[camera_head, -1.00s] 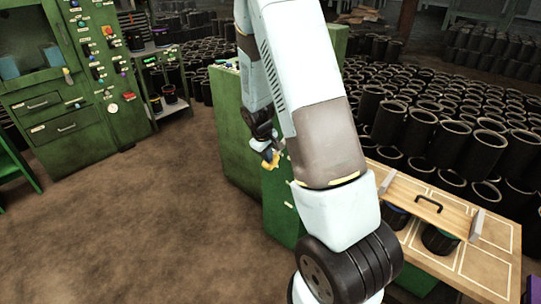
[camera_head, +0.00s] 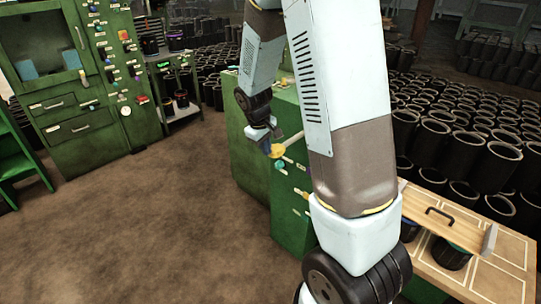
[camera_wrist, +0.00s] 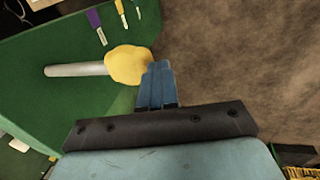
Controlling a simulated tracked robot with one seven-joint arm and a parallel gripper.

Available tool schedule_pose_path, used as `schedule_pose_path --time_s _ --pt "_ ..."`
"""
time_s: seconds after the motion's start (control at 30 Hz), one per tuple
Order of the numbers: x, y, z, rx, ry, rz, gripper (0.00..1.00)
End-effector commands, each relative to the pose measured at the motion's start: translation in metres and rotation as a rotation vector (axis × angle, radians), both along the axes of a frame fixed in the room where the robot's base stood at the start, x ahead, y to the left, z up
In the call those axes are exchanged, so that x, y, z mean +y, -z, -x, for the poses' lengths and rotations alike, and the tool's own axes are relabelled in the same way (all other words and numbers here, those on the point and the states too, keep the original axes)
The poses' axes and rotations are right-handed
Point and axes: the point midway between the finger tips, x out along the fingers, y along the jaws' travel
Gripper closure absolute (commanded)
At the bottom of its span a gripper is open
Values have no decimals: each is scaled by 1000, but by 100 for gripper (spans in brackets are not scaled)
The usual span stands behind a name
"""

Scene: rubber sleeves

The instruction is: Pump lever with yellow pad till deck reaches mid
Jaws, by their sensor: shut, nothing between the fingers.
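The yellow pad (camera_head: 277,151) is a rounded knob on the end of a pale lever rod (camera_head: 294,138) that sticks out from a green cabinet. In the wrist view the pad (camera_wrist: 129,65) and rod (camera_wrist: 75,70) lie across the upper left. My gripper (camera_wrist: 158,68) has its blue fingers shut and empty, their tips at the pad's right edge; I cannot tell whether they touch it. In the head view my gripper (camera_head: 268,147) is small and dark beside the pad. I cannot make out which part is the deck.
The green cabinet (camera_head: 250,165) stands behind my gripper. At right a wooden table (camera_head: 490,262) carries a board with a black handle (camera_head: 440,216). Many black sleeves (camera_head: 495,165) fill the back right. A green control cabinet (camera_head: 85,90) stands at left. The brown floor between is clear.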

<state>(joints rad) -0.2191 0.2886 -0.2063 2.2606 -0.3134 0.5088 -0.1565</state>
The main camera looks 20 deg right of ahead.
Motion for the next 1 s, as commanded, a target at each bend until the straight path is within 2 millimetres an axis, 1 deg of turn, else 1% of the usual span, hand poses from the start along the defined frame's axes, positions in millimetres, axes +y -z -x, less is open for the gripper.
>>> schedule_pose_path --time_s 0.1,0.3,1.0 --pt "6 -12 2 -2 0 -1 100" --pt "11 -20 5 -1 -1 0 100" --pt "11 -21 5 0 1 0 100"
